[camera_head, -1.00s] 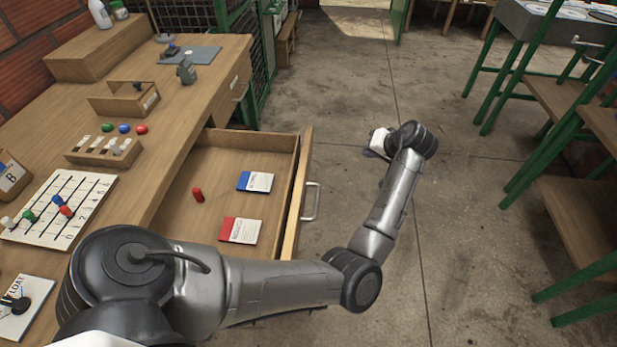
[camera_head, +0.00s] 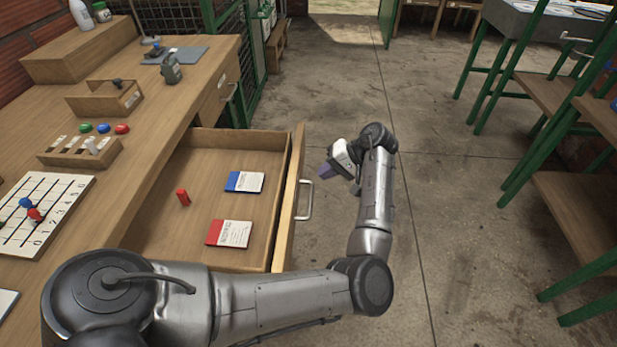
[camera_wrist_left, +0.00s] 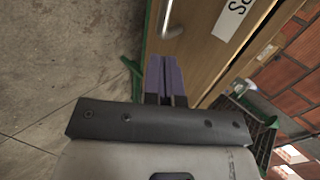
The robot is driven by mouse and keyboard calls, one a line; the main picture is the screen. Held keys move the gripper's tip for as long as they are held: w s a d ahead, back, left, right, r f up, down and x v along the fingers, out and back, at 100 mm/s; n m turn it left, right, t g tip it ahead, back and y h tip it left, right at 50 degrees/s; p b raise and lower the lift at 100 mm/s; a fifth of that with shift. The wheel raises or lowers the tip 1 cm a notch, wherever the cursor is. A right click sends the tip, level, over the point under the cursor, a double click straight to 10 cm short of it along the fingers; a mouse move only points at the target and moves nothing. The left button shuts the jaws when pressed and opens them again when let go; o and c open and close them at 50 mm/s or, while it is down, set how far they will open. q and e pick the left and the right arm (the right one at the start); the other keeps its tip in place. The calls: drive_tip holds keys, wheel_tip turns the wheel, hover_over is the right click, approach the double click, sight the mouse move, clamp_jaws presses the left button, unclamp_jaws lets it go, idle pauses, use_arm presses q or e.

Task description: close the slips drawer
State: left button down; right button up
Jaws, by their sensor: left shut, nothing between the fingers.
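The open drawer (camera_head: 262,138) is pulled out from the desk. Its front panel (camera_head: 284,235) has a metal handle (camera_head: 304,200) on its outer face. Inside lie a blue-and-white slip pad (camera_head: 245,182), a red-and-white slip pad (camera_head: 230,233) and a small red piece (camera_head: 183,197). My left gripper (camera_head: 327,170) is just to the right of the handle in the head view, apart from it and empty. In the left wrist view its purple fingers (camera_wrist_left: 166,76) are shut together, near a wooden front with a partly visible label (camera_wrist_left: 232,14) and a handle (camera_wrist_left: 172,20). My right gripper is out of view.
The desk (camera_head: 150,75) holds a peg board (camera_head: 55,190), a small rack (camera_head: 80,150), a wooden tray (camera_head: 105,100) and a grey device (camera_head: 171,69). Open floor (camera_head: 440,215) lies right; a green-framed shelf (camera_head: 560,105) stands beyond.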

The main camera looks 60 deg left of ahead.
use_arm(q)
drive_tip(key=s, duration=0.1)
drive_tip(key=s+a+b, duration=0.2)
drive_tip(key=s, duration=0.1)
drive_tip(key=shift+a+f, duration=0.25)
drive_tip(key=shift+f, duration=0.05)
